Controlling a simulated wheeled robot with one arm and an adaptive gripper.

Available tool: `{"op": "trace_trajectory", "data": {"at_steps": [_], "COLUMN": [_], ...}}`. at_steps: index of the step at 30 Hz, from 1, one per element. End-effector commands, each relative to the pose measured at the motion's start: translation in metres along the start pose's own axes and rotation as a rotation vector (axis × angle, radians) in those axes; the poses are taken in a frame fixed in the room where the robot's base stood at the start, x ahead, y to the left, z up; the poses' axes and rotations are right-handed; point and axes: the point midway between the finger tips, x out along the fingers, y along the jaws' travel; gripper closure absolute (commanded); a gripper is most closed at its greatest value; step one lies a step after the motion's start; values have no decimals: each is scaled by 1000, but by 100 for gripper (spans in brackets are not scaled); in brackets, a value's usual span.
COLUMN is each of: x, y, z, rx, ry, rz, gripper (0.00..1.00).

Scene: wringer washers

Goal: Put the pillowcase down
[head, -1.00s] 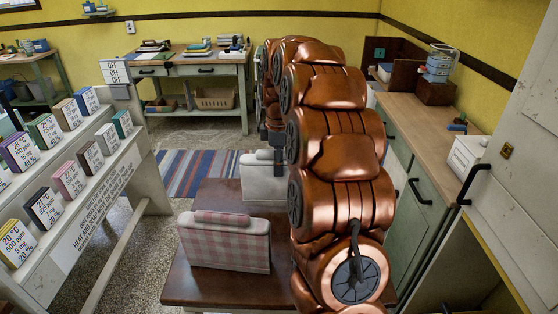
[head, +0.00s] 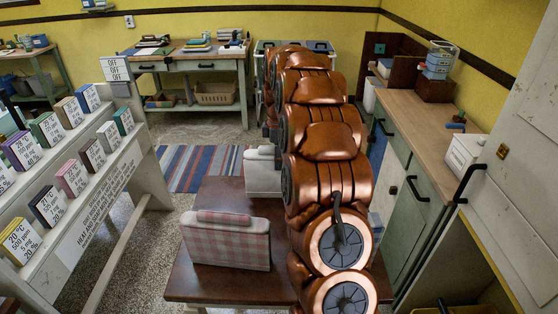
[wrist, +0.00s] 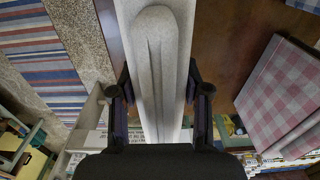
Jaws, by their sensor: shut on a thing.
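A white folded cloth bundle with a rounded ridge along its top, which I take to be the pillowcase (head: 262,174), stands at the far edge of the dark brown table (head: 200,287). In the wrist view the white pillowcase (wrist: 158,30) runs between the fingers of my gripper (wrist: 160,90), which is shut on it from both sides. My copper arm hides its right part and most of the gripper in the head view. I cannot tell whether its underside touches the table.
A pink checked cloth bundle (head: 228,243) stands on the near part of the same table; it also shows in the wrist view (wrist: 285,95). A sloped rack of labelled boxes (head: 75,180) stands left. A striped rug (head: 200,168) lies beyond the table. A wooden counter (head: 418,120) is right.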

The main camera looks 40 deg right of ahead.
Motion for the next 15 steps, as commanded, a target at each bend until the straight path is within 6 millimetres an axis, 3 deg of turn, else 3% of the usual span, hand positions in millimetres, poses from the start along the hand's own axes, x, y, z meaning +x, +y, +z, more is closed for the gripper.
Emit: {"op": "trace_trajectory", "data": {"at_steps": [6,15], "x": [16,19], "y": [0,0], "z": [0,0], "rx": [0,0], "ry": [-1,0], "rz": [0,2], "gripper": [84,84]}}
